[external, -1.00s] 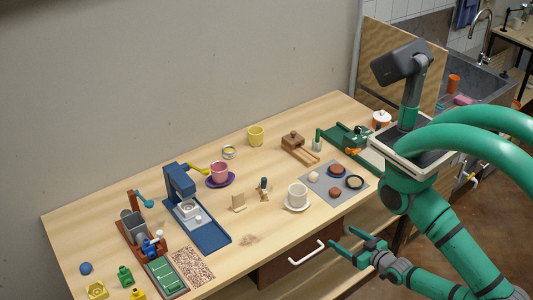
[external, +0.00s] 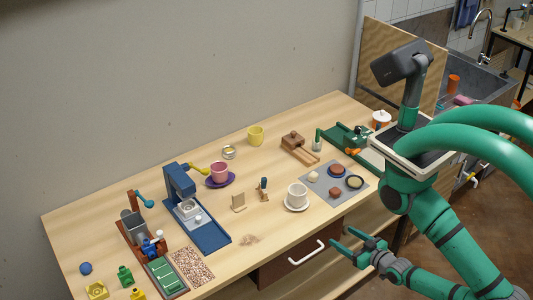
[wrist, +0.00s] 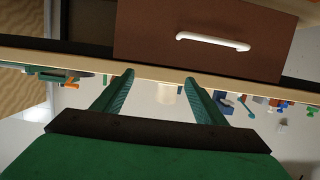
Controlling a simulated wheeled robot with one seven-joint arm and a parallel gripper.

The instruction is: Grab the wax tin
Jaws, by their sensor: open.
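The small round silver tin with a yellow inside (external: 229,152) looks most like the wax tin. It stands toward the back of the wooden table, left of the yellow cup. A dark round dish with a pale inside (external: 354,182) lies on the grey mat, so I cannot be fully sure which is the tin. My gripper (external: 342,238) is open and empty, off the table's front edge and well away from both. In the wrist view my gripper's fingers (wrist: 159,78) are apart; I cannot make out the tin there.
A pink cup (external: 219,171) on a purple saucer, a white cup (external: 297,194) on a saucer and a blue press-like device (external: 181,187) stand between front and back. A drawer with a white handle (external: 306,253) is near my gripper. Some tabletop around the silver tin is clear.

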